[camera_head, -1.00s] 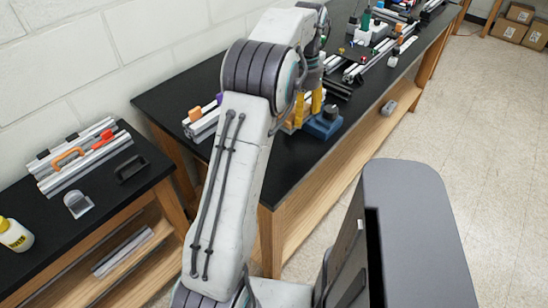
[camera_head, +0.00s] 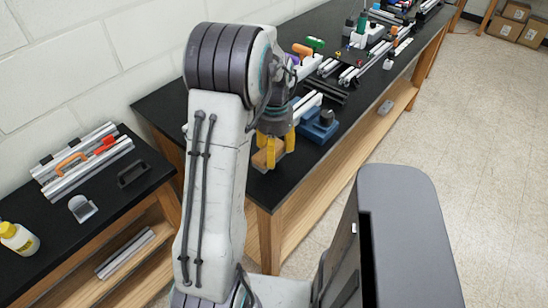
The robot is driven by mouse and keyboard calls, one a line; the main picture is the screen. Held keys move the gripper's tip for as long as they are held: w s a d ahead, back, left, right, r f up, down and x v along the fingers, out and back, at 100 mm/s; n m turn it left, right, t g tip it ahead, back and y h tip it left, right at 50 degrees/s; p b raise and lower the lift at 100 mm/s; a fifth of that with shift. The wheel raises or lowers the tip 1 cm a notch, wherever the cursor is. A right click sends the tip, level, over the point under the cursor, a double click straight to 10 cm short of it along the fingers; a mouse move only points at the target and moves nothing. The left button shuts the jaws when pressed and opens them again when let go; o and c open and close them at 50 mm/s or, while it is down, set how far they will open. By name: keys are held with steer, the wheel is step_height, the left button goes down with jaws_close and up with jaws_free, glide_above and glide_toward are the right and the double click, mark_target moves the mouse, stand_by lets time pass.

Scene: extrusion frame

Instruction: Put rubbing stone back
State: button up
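My gripper (camera_head: 276,151) has yellow fingers and points down over the near end of the long black bench. A tan block (camera_head: 261,160), which looks like the rubbing stone, sits between the fingers. The fingers appear shut on it, though they and my arm partly cover it. I cannot tell whether the block touches the bench top. A blue block with a dark round knob (camera_head: 319,124) stands on the bench just right of my gripper.
The long black bench (camera_head: 161,104) carries aluminium extrusions (camera_head: 308,102) and small parts behind my gripper. A lower black table (camera_head: 70,236) at left holds extrusions, an orange handle (camera_head: 70,163), a black handle (camera_head: 132,171) and a yellow bottle (camera_head: 18,237). A grey object (camera_head: 386,107) lies on the bench's lower shelf.

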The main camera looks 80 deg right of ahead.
steer(key=shift+f, duration=2)
steer(key=shift+f, duration=0.2)
steer(key=o, duration=1.2)
steer(key=shift+r, duration=0.15)
steer(key=r, duration=1.2)
steer(key=shift+d, duration=0.2)
steer(key=shift+w+r, duration=0.1)
